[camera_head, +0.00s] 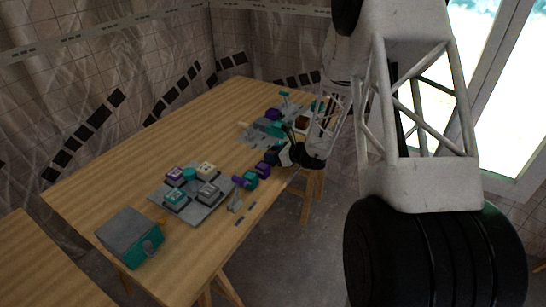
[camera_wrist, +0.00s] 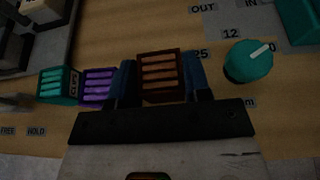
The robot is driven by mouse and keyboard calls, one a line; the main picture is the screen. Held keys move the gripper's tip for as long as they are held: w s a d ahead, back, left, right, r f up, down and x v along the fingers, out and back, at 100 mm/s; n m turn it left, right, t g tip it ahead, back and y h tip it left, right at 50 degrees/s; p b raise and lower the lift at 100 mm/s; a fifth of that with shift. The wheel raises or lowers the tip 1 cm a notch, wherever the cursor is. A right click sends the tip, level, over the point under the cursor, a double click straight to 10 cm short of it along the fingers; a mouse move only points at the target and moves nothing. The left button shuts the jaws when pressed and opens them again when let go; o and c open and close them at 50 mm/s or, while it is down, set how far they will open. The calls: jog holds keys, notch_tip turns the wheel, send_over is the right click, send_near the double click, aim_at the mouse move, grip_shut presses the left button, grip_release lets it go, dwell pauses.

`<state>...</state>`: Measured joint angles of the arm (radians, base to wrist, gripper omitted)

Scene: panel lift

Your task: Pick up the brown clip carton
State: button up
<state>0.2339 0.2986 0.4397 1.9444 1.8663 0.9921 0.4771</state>
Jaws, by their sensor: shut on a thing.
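The brown clip carton (camera_wrist: 161,70), with several orange-brown bars on its face, sits between the two blue fingers of my gripper (camera_wrist: 162,82) in the wrist view. My gripper is shut on it, one finger against each side. I cannot tell whether the carton touches the table. In the head view my gripper (camera_head: 285,156) is at the table's right edge, and I cannot make out the carton there. A purple carton (camera_wrist: 97,87) is just left of the left finger, with a teal carton (camera_wrist: 58,85) beyond it.
A teal knob (camera_wrist: 248,62) with a white pointer stands right of my gripper. In the head view, a grey panel (camera_head: 207,214) with several blocks and a grey-teal box (camera_head: 130,237) are on the wooden table (camera_head: 130,165). The table's far left is clear.

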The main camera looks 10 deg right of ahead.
notch_tip(320, 180, up, 9)
jog(key=shift+r, duration=0.1)
dwell(0.4)
